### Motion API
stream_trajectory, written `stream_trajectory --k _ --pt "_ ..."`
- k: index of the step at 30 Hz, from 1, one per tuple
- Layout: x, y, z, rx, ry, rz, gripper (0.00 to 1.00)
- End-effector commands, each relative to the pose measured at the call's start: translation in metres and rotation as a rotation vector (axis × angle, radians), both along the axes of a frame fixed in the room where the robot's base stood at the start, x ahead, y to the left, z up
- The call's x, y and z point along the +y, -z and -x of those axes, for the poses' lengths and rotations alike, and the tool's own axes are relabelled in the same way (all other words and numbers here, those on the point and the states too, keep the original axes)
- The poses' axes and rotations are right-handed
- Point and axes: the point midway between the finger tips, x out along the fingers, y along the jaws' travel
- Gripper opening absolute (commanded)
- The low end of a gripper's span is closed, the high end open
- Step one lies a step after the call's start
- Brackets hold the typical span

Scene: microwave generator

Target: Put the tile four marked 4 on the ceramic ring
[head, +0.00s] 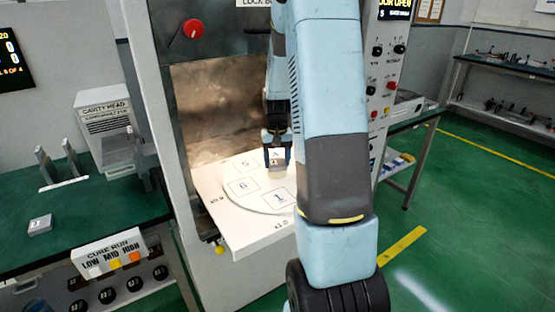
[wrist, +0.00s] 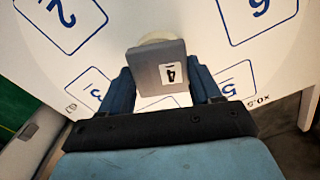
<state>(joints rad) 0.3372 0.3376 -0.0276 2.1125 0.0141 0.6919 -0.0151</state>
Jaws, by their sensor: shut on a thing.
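The grey tile four (wrist: 168,72), with a black 4 on a white label, sits between the two blue fingers of my gripper (wrist: 163,88) in the wrist view. My gripper is shut on it. In the head view my gripper (head: 276,157) holds the tile over the far part of the round plate inside the open chamber. The pale ceramic ring (wrist: 156,38) shows as a curved edge just beyond the tile in the wrist view; the rest is hidden behind the tile. I cannot tell whether tile and ring touch.
The white round plate (head: 240,200) has blue-outlined numbered squares and lies on a white shelf. The chamber's walls stand close around my arm.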

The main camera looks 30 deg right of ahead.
Motion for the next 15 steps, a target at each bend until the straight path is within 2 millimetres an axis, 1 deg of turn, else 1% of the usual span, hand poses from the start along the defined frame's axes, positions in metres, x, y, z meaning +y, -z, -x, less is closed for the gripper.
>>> stream_trajectory --k 1,10,15 --pt "0.0001 0.0004 0.0 0.0 0.0 0.0 0.64" --pt "0.0003 0.0002 -0.0001 0.0 -0.001 0.0 0.93" --pt "0.0005 0.0002 -0.0001 0.0 -0.001 0.0 0.93"
